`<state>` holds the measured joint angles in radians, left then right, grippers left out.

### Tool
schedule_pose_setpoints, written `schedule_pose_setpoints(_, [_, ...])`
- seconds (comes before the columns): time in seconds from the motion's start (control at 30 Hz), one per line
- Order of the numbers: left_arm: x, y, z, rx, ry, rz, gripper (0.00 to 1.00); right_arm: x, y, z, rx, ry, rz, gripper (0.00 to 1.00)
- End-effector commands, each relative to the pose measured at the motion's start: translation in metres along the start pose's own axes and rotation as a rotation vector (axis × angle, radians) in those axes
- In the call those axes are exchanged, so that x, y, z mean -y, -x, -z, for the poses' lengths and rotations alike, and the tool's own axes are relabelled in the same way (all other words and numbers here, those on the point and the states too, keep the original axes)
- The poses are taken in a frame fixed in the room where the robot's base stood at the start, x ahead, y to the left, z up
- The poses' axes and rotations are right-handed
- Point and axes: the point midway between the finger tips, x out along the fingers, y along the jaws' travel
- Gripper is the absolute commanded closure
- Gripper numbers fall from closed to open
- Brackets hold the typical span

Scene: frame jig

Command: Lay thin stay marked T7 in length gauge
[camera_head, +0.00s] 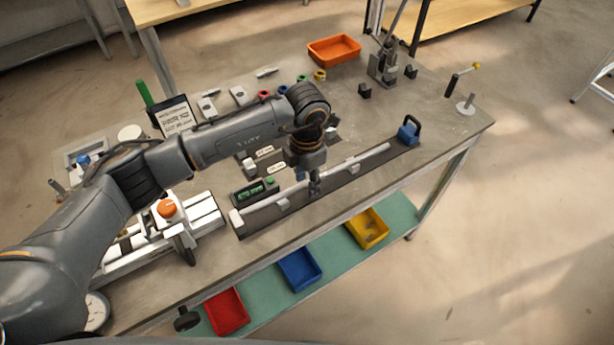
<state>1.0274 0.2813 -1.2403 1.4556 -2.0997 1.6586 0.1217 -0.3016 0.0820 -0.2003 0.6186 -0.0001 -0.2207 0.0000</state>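The length gauge is a long dark base (345,178) running diagonally along the table's front side. It has a small green-lit display (254,191) near its left end and a blue block with a black handle (408,131) at its right end. A thin pale rod, apparently the stay (360,160), lies along the gauge; no T7 mark is readable. My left gripper (315,190) points down over the middle of the gauge and hides part of the rod. Its fingers look close together, but whether they grip the rod is unclear. My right gripper is not in view.
An orange tray (334,50) and a lever press (384,65) stand at the back. A clamp fixture with an orange knob (167,208) is at the left front. Red (227,311), blue (299,269) and yellow (367,229) bins sit on the lower shelf.

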Motion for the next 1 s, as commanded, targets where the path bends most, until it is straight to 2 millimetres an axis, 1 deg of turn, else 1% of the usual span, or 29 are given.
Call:
schedule_pose_setpoints(0.13, [0.000,0.002,-0.001,0.002,-0.001,-0.001,0.59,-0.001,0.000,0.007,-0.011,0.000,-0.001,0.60])
schedule_pose_setpoints(0.23, [-0.001,0.003,-0.001,0.003,-0.001,-0.002,0.59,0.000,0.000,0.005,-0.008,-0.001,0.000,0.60])
schedule_pose_setpoints(0.37, [-0.001,0.014,-0.002,0.006,-0.001,-0.003,0.59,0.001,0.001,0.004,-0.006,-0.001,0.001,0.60])
schedule_pose_setpoints(0.47, [-0.002,0.032,-0.002,0.007,0.000,-0.005,0.59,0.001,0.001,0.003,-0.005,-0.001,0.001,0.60])
schedule_pose_setpoints(0.7, [-0.002,0.083,-0.002,0.005,-0.001,-0.004,0.59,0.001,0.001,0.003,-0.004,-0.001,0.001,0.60])
schedule_pose_setpoints(0.8, [-0.002,0.100,-0.002,0.004,-0.001,-0.003,0.59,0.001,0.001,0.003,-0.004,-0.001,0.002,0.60])
schedule_pose_setpoints(0.9, [-0.001,0.112,-0.002,0.003,0.000,-0.001,0.59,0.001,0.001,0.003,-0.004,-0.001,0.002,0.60])
schedule_pose_setpoints(1.0, [-0.001,0.118,-0.001,0.001,0.000,-0.001,0.59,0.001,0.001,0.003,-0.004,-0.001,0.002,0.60])
